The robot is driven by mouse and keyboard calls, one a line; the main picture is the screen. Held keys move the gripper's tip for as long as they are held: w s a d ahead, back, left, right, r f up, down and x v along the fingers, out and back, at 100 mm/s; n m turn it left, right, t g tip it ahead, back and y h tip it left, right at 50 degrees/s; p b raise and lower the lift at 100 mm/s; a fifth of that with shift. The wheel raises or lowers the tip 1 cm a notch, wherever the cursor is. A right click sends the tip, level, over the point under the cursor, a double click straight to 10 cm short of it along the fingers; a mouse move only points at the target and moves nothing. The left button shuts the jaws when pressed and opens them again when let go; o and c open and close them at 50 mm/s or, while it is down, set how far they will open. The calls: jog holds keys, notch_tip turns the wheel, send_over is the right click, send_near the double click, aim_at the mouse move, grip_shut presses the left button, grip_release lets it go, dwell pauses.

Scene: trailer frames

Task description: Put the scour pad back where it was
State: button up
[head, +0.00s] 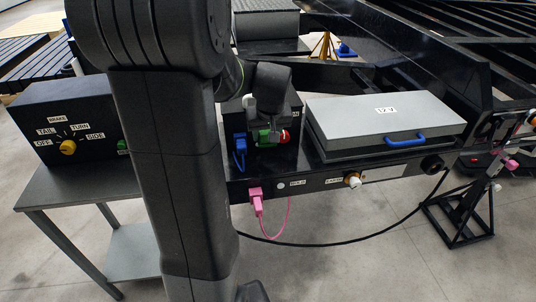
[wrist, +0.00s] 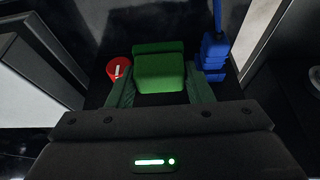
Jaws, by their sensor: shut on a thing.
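A green block (wrist: 160,74), which I take to be the scour pad, sits between the two fingers of my gripper (wrist: 160,88) in the wrist view. My gripper is shut on it. A second, darker green strip shows just beyond the block; I cannot tell if it is part of the same thing. In the head view the green block (head: 264,137) shows low at the black box on the trailer frame, partly hidden by my gripper (head: 267,130). I cannot tell whether the block touches the surface below it.
A red knob (wrist: 118,69) is close left of the fingers, and a blue plug (wrist: 215,55) is close right. A grey case marked 12 V (head: 385,115) stands to the right. A pink plug (head: 256,195) hangs below. A switch box (head: 66,120) stands on a grey table at left.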

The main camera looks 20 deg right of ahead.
notch_tip(320, 180, down, 9)
jog(key=shift+s+r+b, duration=0.1)
jog(key=shift+r+b, duration=0.1)
jog(key=shift+b, duration=0.45)
jog(key=o, duration=0.9)
jog(key=shift+r, duration=0.1)
jog(key=shift+r, duration=0.15)
jog(key=p+v, duration=0.2)
jog(key=v, duration=0.9)
jog(key=shift+s+r, duration=0.2)
jog(key=shift+r, duration=0.15)
